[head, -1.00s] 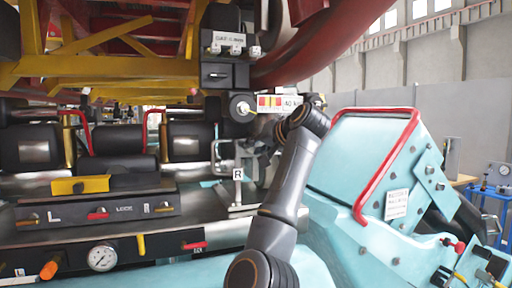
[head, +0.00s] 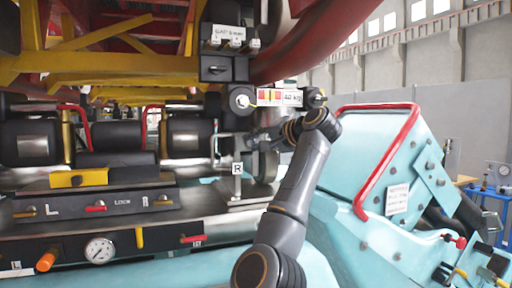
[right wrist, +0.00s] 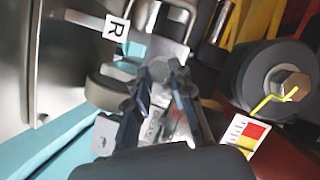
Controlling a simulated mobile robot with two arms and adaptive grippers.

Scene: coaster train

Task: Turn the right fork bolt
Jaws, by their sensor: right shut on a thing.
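A hex bolt head (right wrist: 292,85) sits in a dark round boss at the right of the right wrist view, with a bent yellow pointer beside it. The boss (head: 242,102) also shows in the head view, below a black box. My right gripper (right wrist: 166,82) is beside the bolt, apart from it, its fingers closed on a grey metal piece (right wrist: 156,122) with lettering. I cannot tell what the piece is or whether its far end touches anything. In the head view my right gripper (head: 262,138) is small and partly merged with grey metal parts. My left gripper is not in view.
A 40 N·m plate (head: 292,97) with red and yellow bands is beside the bolt. An R tag (head: 237,168) stands below. A turquoise frame with a red rail (head: 412,135) is close to my arm's right.

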